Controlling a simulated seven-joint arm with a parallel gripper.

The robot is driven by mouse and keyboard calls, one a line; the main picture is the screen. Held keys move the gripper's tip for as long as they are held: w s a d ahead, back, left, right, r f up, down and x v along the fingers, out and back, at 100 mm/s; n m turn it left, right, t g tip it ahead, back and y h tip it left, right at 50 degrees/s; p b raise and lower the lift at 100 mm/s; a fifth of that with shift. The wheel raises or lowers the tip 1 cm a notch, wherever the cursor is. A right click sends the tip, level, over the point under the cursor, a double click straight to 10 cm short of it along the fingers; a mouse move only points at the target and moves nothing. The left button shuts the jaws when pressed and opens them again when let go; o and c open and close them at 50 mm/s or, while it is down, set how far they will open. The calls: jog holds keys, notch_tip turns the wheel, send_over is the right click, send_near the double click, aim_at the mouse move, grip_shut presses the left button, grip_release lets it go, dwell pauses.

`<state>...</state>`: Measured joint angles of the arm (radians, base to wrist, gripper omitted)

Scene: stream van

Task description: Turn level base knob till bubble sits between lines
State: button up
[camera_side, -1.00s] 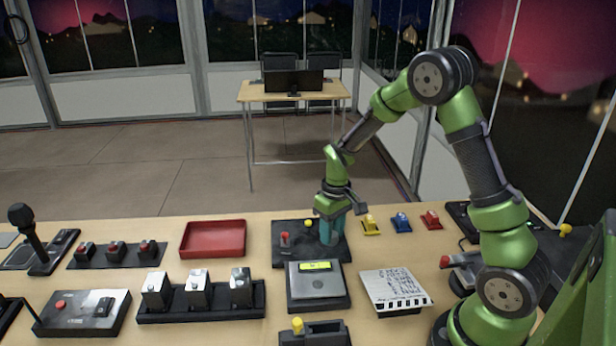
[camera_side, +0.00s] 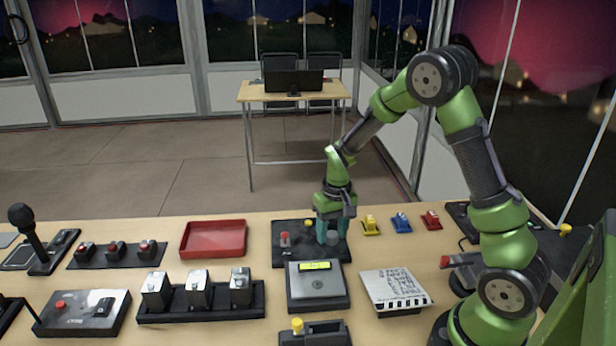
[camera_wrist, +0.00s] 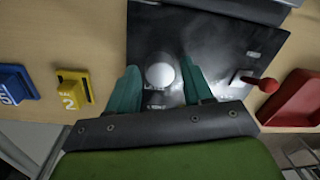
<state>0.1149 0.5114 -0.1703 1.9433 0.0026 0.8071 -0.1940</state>
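A pale round knob (camera_wrist: 160,72) stands on a dark plate (camera_wrist: 225,45) with small white lettering beside it, too blurred to read. In the wrist view my gripper (camera_wrist: 161,68) has its two teal fingers on either side of the knob, with a visible gap on both sides. In the side view my gripper (camera_side: 334,238) points down over the right part of the plate (camera_side: 290,255). A grey box (camera_side: 317,288) in front of the plate carries a yellow-green vial (camera_side: 315,266); its bubble and lines are too small to read.
A red lever (camera_side: 284,239) stands on the plate left of my gripper. Yellow (camera_side: 370,225), blue (camera_side: 401,222) and red (camera_side: 431,220) small switches sit to the right. A red tray (camera_side: 213,239) lies to the left.

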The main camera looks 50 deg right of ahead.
aim_at(335, 232)
jog(key=shift+o, duration=0.5)
notch_tip(335, 232, up, 17)
jog(key=shift+s+d, duration=0.2)
jog(key=shift+d, duration=0.2)
jog(key=s+a+r+t, duration=0.2)
jog(key=s+a+t, duration=0.1)
jog(key=s+a, duration=0.3)
jog(key=s+a+r+n+t+y, duration=0.1)
jog(key=s+a+r+t, duration=0.2)
jog(key=s+a, duration=0.4)
jog(key=shift+s+t, duration=0.5)
jog(key=shift+s, duration=0.3)
jog(key=shift+r, duration=0.1)
dwell(0.4)
